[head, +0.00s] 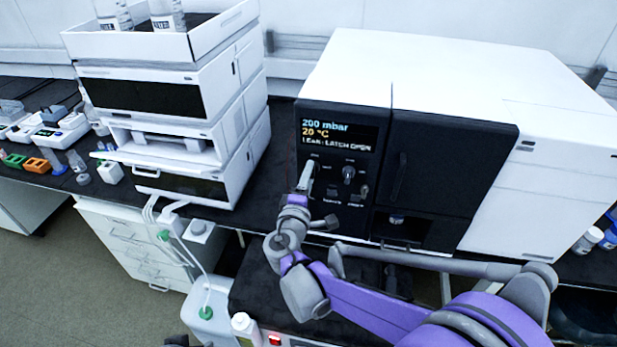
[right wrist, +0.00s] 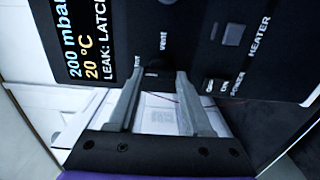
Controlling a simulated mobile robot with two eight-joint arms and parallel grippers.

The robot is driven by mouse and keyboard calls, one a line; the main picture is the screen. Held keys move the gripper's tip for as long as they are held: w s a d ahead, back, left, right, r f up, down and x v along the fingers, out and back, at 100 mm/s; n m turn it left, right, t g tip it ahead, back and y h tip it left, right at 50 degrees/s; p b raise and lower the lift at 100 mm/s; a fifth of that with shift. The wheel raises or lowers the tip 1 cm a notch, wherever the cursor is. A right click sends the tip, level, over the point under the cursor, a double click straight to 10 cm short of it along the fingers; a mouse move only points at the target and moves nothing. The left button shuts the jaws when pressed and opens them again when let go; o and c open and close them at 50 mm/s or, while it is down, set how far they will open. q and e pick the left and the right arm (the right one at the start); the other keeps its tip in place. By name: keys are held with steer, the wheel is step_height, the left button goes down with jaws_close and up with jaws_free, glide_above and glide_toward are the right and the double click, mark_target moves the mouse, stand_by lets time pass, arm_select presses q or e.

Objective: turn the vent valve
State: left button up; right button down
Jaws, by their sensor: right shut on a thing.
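The vent valve (right wrist: 155,69) is a dark part on the black front panel (right wrist: 200,50), under the label "vent" in the right wrist view. My right gripper (right wrist: 158,78) has its two grey fingers on either side of it and is shut on it. In the head view my right gripper (head: 304,182) reaches up to the left part of the panel and covers most of the valve. The display (head: 338,133) reads 200 mbar, 20 °C and a leak message with "LATCH OPEN". My left gripper is not in view.
A second knob (head: 349,174) sits right of my gripper on the panel, with small switches below. The oven's dark door (head: 440,150) is further right. A white instrument stack (head: 165,135) stands at left. A white-capped bottle (head: 243,325) stands low in front.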

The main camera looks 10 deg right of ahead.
stand_by(0.4)
steer(key=shift+c, duration=1.6)
jaws_free()
steer(key=b+v, duration=0.1)
steer(key=v, duration=0.9)
steer(key=shift+s+a, duration=0.15)
steer(key=shift+s, duration=0.25)
